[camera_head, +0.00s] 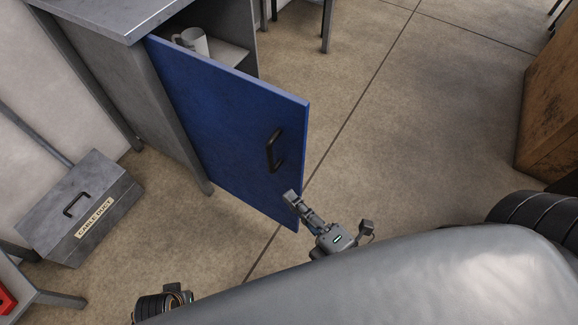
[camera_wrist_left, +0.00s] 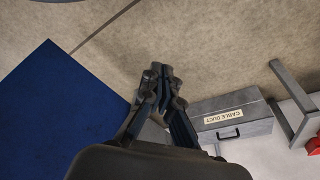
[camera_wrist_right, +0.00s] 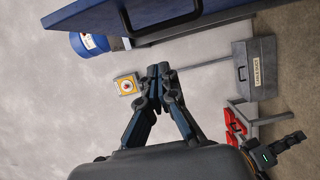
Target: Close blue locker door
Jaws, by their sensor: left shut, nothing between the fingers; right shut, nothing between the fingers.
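The blue locker door (camera_head: 225,125) stands open, swung out from the grey locker (camera_head: 150,95). Its black handle (camera_head: 275,151) is on the outer face near the free edge. My right gripper (camera_head: 289,197) is shut and empty, overlapping the door's lower free corner in the head view; I cannot tell if it touches. In the right wrist view the door (camera_wrist_right: 120,14) and handle cross the top, beyond the shut fingertips (camera_wrist_right: 158,70). My left gripper (camera_wrist_left: 162,72) is shut and empty; the door (camera_wrist_left: 60,100) shows to its left in the left wrist view.
A white mug (camera_head: 192,41) stands inside the locker. A grey toolbox labelled cable duct (camera_head: 85,205) sits on the floor at left. A wooden crate (camera_head: 553,115) stands at right. The floor (camera_head: 410,120) right of the door is clear.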

